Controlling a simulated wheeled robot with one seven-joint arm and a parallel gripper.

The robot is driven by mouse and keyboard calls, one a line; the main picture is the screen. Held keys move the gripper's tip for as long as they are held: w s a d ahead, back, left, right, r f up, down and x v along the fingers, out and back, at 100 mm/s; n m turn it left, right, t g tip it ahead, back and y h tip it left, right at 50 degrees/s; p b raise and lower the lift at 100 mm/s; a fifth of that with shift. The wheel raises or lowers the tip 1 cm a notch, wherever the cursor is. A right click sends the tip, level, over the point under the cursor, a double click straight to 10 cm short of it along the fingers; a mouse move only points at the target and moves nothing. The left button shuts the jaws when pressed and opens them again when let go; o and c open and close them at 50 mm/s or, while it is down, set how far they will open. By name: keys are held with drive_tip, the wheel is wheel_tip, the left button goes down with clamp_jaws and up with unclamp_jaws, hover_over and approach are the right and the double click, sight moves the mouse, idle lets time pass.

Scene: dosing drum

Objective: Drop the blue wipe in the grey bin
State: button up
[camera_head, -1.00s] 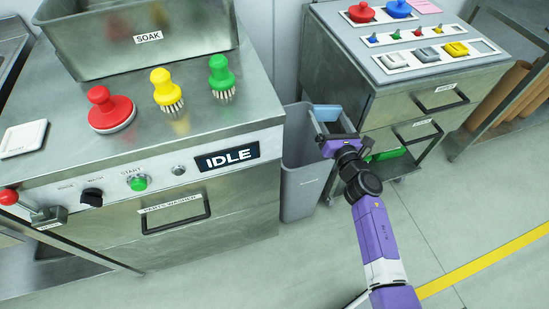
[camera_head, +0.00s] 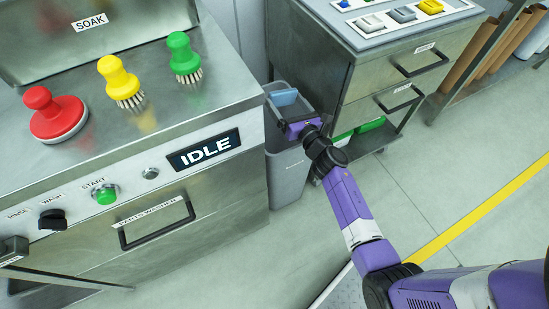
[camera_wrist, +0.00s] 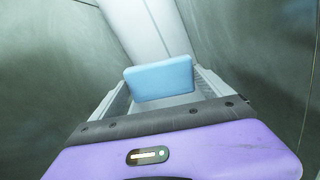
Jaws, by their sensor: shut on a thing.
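The blue wipe (camera_head: 284,97) is a small light-blue pad, held between the fingers of my gripper (camera_head: 286,108). In the wrist view the wipe (camera_wrist: 160,79) sits ahead of the purple gripper body, roughly level. The grey bin (camera_head: 288,180) stands on the floor in the gap between the parts washer and the drawer cabinet. My gripper is at the bin's mouth, with the wipe appearing within the opening. I cannot tell exactly how far the wipe is above or below the rim. The gripper covers part of the rim and the inside.
The parts washer (camera_head: 165,225) is close on the left, with red, yellow and green brushes on top. The drawer cabinet (camera_head: 375,80) is close on the right, with a green item (camera_head: 370,125) on its low shelf. Open floor lies in front.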

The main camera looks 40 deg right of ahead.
drive_tip(key=shift+f, duration=0.4)
drive_tip(key=o, duration=1.1)
drive_tip(key=shift+o, duration=0.2)
drive_tip(key=v, duration=0.8)
drive_tip(key=shift+p, duration=0.3)
drive_tip(key=shift+w, duration=0.1)
